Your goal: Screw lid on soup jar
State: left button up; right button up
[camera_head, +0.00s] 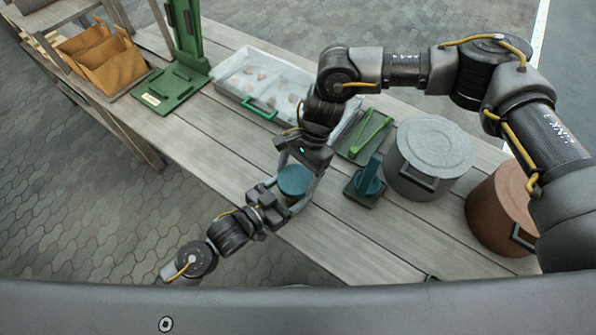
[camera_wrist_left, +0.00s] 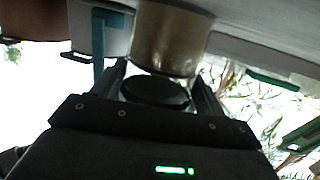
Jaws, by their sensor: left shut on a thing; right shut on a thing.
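A round blue lid (camera_head: 293,180) shows between my two grippers over the front of the table. My right gripper (camera_head: 298,166) reaches down from above and is shut on it. My left gripper (camera_head: 284,194) comes in from the lower left and is shut on the soup jar, whose body is mostly hidden in the head view. In the left wrist view the jar (camera_wrist_left: 172,40) looks golden-brown and stands at my left fingertips (camera_wrist_left: 158,80). A dark oval lies between the fingers there; I cannot tell what it is. Lid and jar are close, but their seating is unclear.
A lidded grey pot (camera_head: 430,155) and a brown pot (camera_head: 505,210) stand at right.

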jog(key=shift+f, duration=0.6)
dwell(0.4)
pick_arm(q)
jog(key=shift+s+d+r, duration=0.1)
pick_arm(e)
jog(key=shift+s+d+f, duration=0.1)
jog(key=shift+d+f, duration=0.05)
jog(key=shift+f, duration=0.2)
